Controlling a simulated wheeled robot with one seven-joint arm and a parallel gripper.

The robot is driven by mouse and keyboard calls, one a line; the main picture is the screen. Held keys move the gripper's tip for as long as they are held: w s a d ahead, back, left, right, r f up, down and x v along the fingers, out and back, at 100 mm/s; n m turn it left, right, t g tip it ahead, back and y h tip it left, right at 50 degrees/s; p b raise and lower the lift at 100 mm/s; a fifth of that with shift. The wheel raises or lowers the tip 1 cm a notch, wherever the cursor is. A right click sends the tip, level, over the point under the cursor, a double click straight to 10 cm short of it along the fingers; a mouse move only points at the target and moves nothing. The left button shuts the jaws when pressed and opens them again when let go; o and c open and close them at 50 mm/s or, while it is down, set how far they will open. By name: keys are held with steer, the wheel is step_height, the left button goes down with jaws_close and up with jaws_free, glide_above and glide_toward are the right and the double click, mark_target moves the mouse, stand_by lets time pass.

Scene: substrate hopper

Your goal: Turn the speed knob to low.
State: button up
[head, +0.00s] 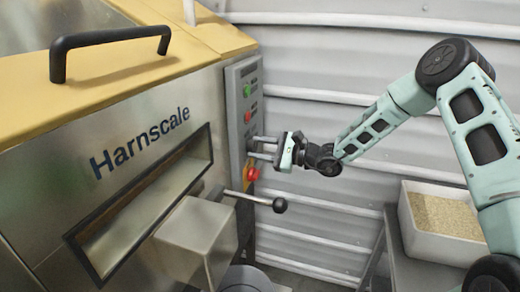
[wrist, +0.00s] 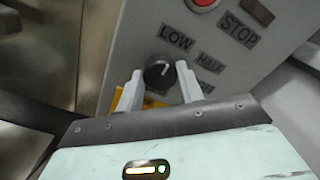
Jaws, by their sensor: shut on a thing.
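The speed knob (wrist: 158,74) is a round black dial with a white mark, on the grey control panel (head: 236,125). The mark leans to the upper right in the wrist view; I cannot tell exactly which label it points at. The LOW label (wrist: 175,38) is above the knob and the HALF label (wrist: 210,62) is to its right. A third label below HALF is partly hidden by a finger. My gripper (wrist: 161,86) has one finger on each side of the knob, shut on it. In the head view my gripper (head: 262,148) reaches the panel from the right and the knob is hard to make out.
A red emergency button (head: 252,174) on yellow sits just below my fingers. A lever with a black ball (head: 280,205) sticks out lower down. The Harnscale hopper (head: 130,150) fills the left. A bin of grain (head: 405,235) stands at right.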

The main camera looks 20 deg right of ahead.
steer(key=o, duration=1)
steer(key=shift+d, duration=0.1)
steer(key=v, duration=1.7)
steer(key=shift+s, duration=0.15)
steer(key=shift+d, duration=0.1)
